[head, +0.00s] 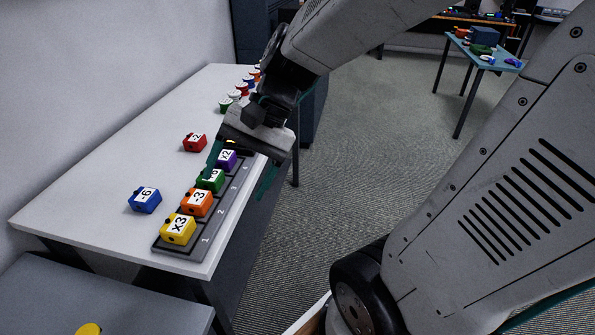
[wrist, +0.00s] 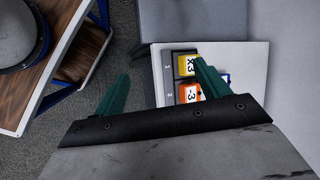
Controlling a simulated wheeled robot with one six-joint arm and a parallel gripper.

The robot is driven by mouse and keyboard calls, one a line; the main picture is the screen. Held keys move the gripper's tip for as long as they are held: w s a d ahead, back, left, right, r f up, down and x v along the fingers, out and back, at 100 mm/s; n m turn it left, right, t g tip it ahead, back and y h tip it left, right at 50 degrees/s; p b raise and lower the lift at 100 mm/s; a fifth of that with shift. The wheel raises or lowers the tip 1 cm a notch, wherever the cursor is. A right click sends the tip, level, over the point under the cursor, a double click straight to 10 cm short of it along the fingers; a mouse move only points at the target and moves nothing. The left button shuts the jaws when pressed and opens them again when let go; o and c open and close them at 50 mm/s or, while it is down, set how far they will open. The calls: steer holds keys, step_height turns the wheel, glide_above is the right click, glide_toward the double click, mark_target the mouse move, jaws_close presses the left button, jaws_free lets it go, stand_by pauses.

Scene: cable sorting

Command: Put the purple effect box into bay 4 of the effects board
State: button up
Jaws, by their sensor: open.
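The purple effect box (head: 227,160), marked x2, sits on the dark effects board (head: 219,223), beside the bay label that looks like 4. It appears level and in line with the other boxes; whether it is fully seated I cannot tell. My gripper (head: 236,186) is open at the far end of the board, its teal fingers apart and the purple box showing between them in the head view. In the wrist view my gripper (wrist: 161,68) also shows spread fingers with nothing held between them. The purple box is not visible in the wrist view.
Bays 1 to 3 hold a yellow box (head: 178,229), an orange box (head: 196,203) and a green box (head: 210,180). A blue box (head: 145,200) and a red box (head: 195,142) lie loose on the white table (head: 95,206). Several small coloured items (head: 240,90) stand at the far end.

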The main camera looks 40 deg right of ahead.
steer(key=s+d+r+n+h, duration=0.3)
steer(key=s+d+n+h, duration=0.2)
steer(key=s+n+h, duration=0.2)
steer(key=s+n, duration=0.1)
steer(key=s, duration=0.1)
steer(key=shift+s+t, duration=0.3)
steer(key=shift+t, duration=0.1)
steer(key=shift+r, duration=0.1)
stand_by(0.4)
